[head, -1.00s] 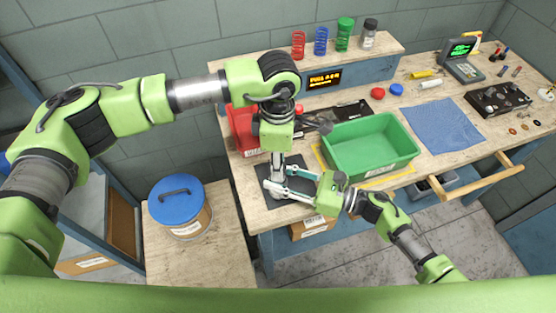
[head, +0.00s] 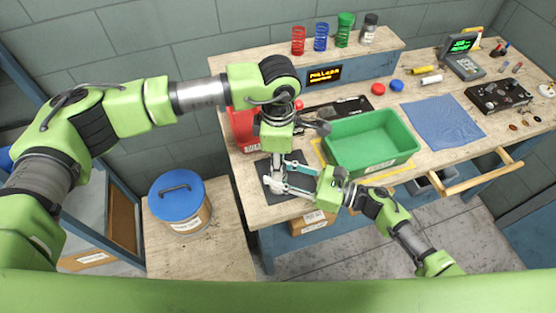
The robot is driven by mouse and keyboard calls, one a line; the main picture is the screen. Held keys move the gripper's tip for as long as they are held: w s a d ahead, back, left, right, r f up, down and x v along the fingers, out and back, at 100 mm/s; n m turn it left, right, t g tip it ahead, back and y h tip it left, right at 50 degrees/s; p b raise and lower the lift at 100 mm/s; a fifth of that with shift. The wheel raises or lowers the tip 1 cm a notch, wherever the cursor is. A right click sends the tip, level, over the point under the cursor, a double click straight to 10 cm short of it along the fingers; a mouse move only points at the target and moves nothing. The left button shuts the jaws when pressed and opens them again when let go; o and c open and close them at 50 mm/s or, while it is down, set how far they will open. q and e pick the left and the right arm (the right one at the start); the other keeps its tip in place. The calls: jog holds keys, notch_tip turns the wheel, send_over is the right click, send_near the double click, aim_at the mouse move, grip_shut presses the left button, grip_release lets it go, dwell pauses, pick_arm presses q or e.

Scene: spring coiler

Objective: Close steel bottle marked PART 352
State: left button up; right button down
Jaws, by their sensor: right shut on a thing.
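A small grey steel bottle (head: 277,166) stands over the dark mat at the left front of the bench, mostly hidden by my grippers. Its marking cannot be read. My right gripper (head: 273,184) comes in from the right and is shut on the bottle's lower part. My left gripper (head: 277,152) points straight down over the bottle's top. Its fingers are too small and covered to tell open from shut, and no cap can be made out there.
A green bin (head: 370,146) stands close to the right of the grippers, and a red bin (head: 243,128) behind left. A dark-capped jar (head: 368,31) and coloured springs stand on the back shelf. An open drawer (head: 468,180) juts from the front.

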pick_arm(q)
jog(key=shift+s+a+f, duration=0.1)
jog(key=shift+a+f, duration=0.05)
jog(key=shift+f, duration=0.5)
dwell(0.5)
jog(key=shift+r, duration=0.15)
dwell(2.1)
jog(key=shift+s+f, duration=0.15)
jog(key=shift+f, duration=0.2)
dwell(0.3)
jog(key=shift+r, duration=0.25)
jog(key=shift+w+r, duration=0.2)
jog(key=shift+r, duration=0.3)
dwell(0.8)
